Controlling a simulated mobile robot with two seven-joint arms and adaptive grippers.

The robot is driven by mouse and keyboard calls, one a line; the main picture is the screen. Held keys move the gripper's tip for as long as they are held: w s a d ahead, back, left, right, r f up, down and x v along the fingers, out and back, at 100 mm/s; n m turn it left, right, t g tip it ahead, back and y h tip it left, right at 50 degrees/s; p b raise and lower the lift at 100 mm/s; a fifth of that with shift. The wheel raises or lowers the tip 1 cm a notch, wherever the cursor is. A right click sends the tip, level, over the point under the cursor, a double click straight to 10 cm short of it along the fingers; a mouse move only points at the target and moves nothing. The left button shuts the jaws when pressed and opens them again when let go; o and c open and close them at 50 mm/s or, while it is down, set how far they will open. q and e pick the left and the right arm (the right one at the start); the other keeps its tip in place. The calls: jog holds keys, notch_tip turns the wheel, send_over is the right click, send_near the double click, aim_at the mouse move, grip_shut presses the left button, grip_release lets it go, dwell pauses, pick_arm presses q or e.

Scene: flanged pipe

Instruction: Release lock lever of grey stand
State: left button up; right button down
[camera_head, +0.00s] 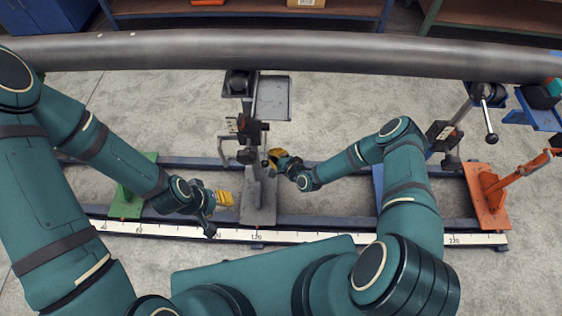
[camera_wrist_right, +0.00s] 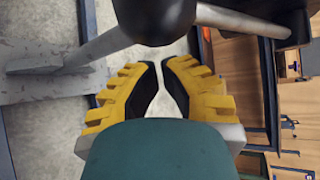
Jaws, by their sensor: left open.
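The grey stand (camera_head: 259,208) stands mid-scene on the rails, its column rising towards the pipe. Dark fittings (camera_head: 247,130) cluster on its column; I cannot tell the lock lever clearly among them. My right gripper (camera_head: 273,157) is just right of the column. In the right wrist view its yellow fingers (camera_wrist_right: 160,66) are partly apart, with bare floor between the tips. A dark rounded part (camera_wrist_right: 155,15) with a grey bar (camera_wrist_right: 105,47) is beyond them; contact is unclear. My left gripper (camera_head: 229,198) is open and empty, left of the stand's base.
A long steel pipe (camera_head: 330,53) crosses the back. A green stand base (camera_head: 133,190) is at left. An orange stand (camera_head: 487,197) and another stand with a ball-ended lever (camera_head: 490,125) are at right. A ruler strip (camera_head: 330,236) runs along the front rail.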

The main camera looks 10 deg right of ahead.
jog(key=shift+s+a+r, duration=0.25)
jog(key=shift+s+r, duration=0.05)
jog(key=shift+s, duration=0.25)
jog(key=shift+s+a+r, duration=0.25)
jog(key=shift+s+r, duration=0.1)
jog(key=shift+s, duration=0.2)
jog(key=shift+s+a+r, duration=0.25)
jog(key=shift+s+r, duration=0.05)
jog(key=shift+s, duration=0.25)
